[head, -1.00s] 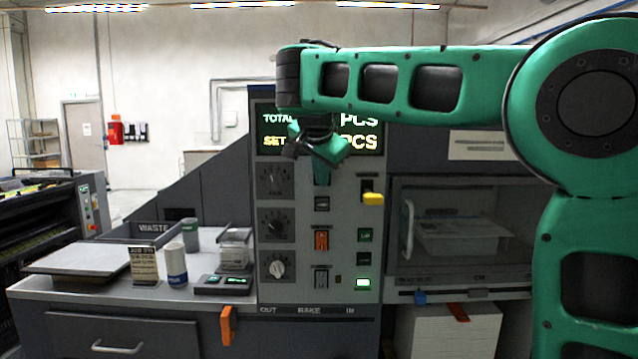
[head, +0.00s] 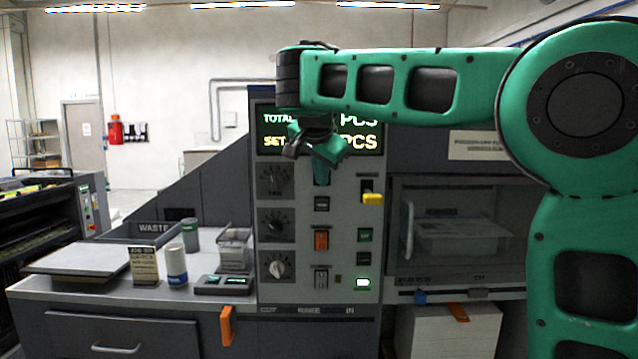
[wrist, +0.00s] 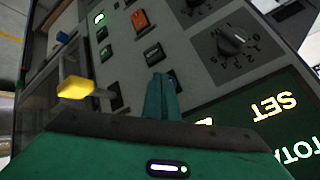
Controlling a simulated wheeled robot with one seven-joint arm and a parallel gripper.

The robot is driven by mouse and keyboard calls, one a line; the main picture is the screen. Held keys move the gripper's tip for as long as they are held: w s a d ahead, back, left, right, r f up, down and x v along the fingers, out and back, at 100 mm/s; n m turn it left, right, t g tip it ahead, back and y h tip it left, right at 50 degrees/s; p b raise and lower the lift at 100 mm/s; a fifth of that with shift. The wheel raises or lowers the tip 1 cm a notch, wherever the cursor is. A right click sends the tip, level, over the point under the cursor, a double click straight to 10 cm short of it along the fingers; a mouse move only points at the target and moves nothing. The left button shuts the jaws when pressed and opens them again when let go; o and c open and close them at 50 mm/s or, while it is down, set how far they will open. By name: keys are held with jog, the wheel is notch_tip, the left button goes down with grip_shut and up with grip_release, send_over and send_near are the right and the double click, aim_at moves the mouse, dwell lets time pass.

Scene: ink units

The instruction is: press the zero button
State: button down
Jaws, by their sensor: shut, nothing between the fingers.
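No label reading zero is legible. A small dark button (head: 321,204) sits in the middle column of the grey control panel (head: 343,225), and it also shows in the wrist view (wrist: 153,54). My gripper (head: 321,181) is shut and empty, pointing down in front of the panel, just above this button in the picture. Its fingertips show in the wrist view (wrist: 160,78) below the button there. Whether they touch the panel I cannot tell. Dark green-marked buttons (head: 364,236) and a lit white-green one (head: 363,282) are in the right column.
A yellow-tipped lever (head: 372,198) sticks out right of my gripper. An orange switch (head: 321,240) is below the dark button, with dials (head: 276,222) to the left. A small two-screen device (head: 222,284), cup (head: 176,265) and clear bin (head: 234,250) stand on the left counter.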

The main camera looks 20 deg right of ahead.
jog(key=shift+w+d, duration=0.1)
jog(key=shift+w, duration=0.1)
jog(key=shift+s, duration=0.1)
dwell(0.4)
jog(key=shift+s+a, duration=0.3)
jog(key=shift+s, duration=0.5)
jog(key=s, duration=0.1)
jog(key=s+a, duration=0.1)
jog(key=s, duration=0.2)
jog(key=shift+s+a, duration=0.25)
jog(key=shift+s, duration=0.1)
dwell(0.6)
